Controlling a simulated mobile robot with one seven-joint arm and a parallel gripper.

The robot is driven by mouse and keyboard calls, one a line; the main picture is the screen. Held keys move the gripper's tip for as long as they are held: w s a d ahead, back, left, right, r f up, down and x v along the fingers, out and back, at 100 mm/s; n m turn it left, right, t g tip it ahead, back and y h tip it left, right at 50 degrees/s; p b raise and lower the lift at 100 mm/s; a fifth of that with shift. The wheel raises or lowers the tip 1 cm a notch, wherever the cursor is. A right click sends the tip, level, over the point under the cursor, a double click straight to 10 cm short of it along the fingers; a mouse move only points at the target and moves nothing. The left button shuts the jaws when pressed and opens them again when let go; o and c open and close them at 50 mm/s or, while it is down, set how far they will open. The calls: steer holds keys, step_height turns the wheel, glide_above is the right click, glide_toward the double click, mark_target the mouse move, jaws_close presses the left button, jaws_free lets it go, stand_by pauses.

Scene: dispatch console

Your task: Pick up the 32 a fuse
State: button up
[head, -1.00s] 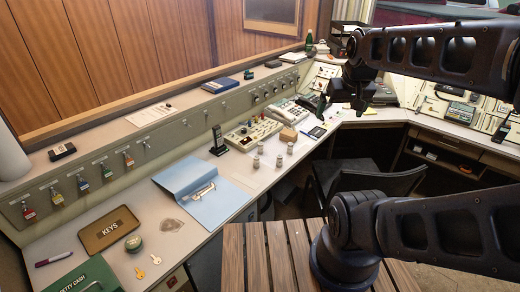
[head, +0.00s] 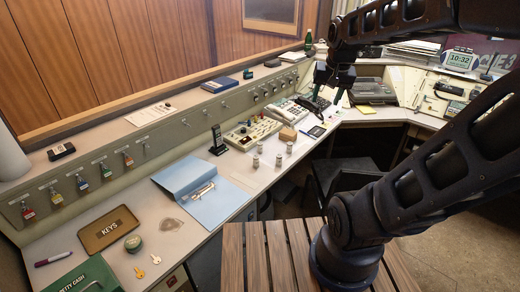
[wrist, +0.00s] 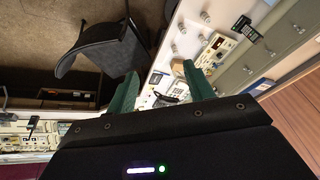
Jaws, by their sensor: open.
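Several small grey-white cylinders (head: 279,160) stand upright on the desk in front of the telephone panel; they look like fuses. Their markings are too small to read, so I cannot tell which is the 32 A fuse. They also show in the wrist view (wrist: 182,28), near the top. My gripper (head: 330,96) is open and empty, above the desk by the corner, behind and to the right of the cylinders. In the wrist view its two green fingers (wrist: 162,86) are apart with nothing between them.
A tan block (head: 288,133), a switch panel (head: 252,133) and a black handset (head: 217,141) stand near the cylinders. A blue folder (head: 205,193) lies to the left. A dark chair (head: 345,178) stands below the desk corner. Desk front beside the cylinders is clear.

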steer(key=w+a+f+m+g, duration=0.1)
steer(key=w+a+f+m, duration=0.1)
steer(key=w, duration=0.5)
steer(key=w+a+f+m, duration=0.2)
steer(key=w, duration=0.4)
steer(key=m+g, duration=0.3)
steer(key=m, duration=0.5)
glide_above(260, 143)
step_height(260, 143, down, 29)
steer(key=shift+s+f, duration=0.1)
steer(key=shift+s, duration=0.05)
steer(key=shift+f, duration=0.5)
steer(key=shift+w+f, duration=0.15)
steer(key=shift+f, duration=2.45)
steer(key=shift+w+f, duration=0.1)
steer(key=shift+f, duration=2.5)
steer(key=c, duration=1.1)
steer(key=shift+r, duration=0.15)
